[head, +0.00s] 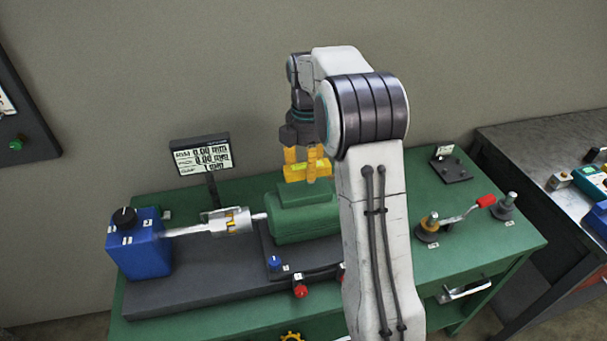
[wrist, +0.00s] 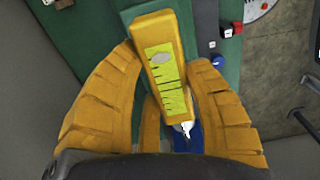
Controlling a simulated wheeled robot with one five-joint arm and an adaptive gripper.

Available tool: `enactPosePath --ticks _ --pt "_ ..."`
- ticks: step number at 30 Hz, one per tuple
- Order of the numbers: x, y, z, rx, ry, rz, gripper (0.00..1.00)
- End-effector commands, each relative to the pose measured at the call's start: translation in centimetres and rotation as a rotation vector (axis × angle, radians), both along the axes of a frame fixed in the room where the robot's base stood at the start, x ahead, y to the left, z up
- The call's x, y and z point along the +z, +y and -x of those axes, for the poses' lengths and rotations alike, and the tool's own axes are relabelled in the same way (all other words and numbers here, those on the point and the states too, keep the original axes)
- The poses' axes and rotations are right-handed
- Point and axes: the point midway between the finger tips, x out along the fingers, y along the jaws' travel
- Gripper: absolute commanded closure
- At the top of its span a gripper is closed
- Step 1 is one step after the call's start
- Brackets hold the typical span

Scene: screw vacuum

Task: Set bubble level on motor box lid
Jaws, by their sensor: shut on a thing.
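My gripper (head: 307,164) has yellow fingers and is shut on the bubble level (head: 308,170), a yellow bar with a green vial. In the wrist view the level (wrist: 166,75) lies between the two curved fingers of my gripper (wrist: 167,95). The green motor (head: 304,212) stands on the dark base plate, with its box lid (head: 300,193) on top. In the head view the level appears just above this lid. I cannot tell whether it touches the lid. My arm hides the right end of the motor.
A blue box (head: 138,248) with a black knob stands at the left, joined to the motor by a silver shaft and coupling (head: 230,222). A display (head: 201,156) stands behind. A red-handled crank (head: 465,214) is at the right of the green bench (head: 500,245).

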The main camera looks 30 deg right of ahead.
Motion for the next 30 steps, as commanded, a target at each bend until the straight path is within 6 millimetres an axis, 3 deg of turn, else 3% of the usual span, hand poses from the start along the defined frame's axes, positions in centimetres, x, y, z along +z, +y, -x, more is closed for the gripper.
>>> enactPosePath --ticks 8,18,30 --pt "-0.9 0.4 -0.8 -0.002 0.002 0.0 0.89" --pt "-4.3 0.4 -0.8 -0.001 0.002 0.0 0.89" --pt "-4.7 0.4 -0.8 -0.001 0.0 0.0 0.89"
